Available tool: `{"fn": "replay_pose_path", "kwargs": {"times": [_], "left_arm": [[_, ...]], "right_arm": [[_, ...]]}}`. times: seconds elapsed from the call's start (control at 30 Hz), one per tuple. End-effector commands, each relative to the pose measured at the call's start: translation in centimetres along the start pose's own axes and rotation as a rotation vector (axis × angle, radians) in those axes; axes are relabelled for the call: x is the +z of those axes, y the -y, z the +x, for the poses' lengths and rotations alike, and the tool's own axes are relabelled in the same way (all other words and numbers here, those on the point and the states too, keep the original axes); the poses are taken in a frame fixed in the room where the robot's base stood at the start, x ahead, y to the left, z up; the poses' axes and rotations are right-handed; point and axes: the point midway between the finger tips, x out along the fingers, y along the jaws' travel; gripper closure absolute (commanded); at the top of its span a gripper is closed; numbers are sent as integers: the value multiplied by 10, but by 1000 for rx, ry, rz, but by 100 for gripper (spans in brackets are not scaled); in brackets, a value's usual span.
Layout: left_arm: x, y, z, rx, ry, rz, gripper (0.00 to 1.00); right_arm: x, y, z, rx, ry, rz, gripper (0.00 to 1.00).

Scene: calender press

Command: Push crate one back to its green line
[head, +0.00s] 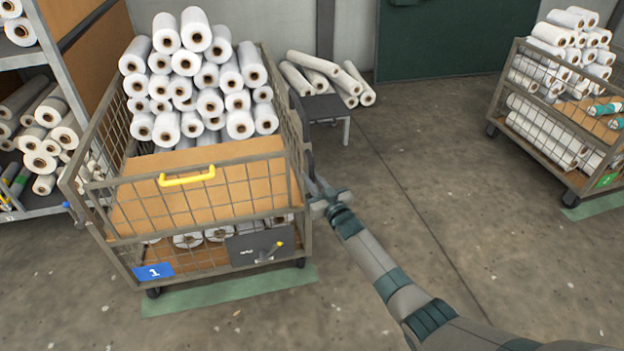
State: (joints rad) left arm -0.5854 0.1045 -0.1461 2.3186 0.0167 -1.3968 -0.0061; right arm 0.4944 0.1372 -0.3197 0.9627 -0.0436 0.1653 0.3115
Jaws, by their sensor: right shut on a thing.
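Crate one (203,207) is a wheeled wire cage with a blue number 1 tag (154,271) at its lower front left. My right gripper (317,190) is at the crate's right side, shut on what seems to be the dark upright handle (303,125) there; the exact contact is small and partly hidden. My left gripper is not in view.
A shelf rack (40,62) with rolls stands close on the left. A low bench (328,107) with several rolls is behind the crate's right side. A second crate (560,110) stands at the far right on its own green strip (598,204). Open concrete floor (440,150) lies between.

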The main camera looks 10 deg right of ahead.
Motion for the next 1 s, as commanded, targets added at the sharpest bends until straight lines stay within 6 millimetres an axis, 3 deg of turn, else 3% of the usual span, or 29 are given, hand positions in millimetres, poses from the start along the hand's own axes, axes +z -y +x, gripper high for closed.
{"fn": "replay_pose_path", "kwargs": {"times": [0.03,0.1,0.57,0.77,1.0], "left_arm": [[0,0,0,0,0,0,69],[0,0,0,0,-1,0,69],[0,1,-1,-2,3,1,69],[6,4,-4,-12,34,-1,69],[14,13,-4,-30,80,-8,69]], "right_arm": [[-5,-2,2,3,-5,-1,80],[-5,-2,3,3,-5,-1,66],[-2,-1,-3,2,-2,-1,66],[-3,-2,-20,1,-2,-2,66],[-3,-1,-57,1,-2,-1,66]]}}
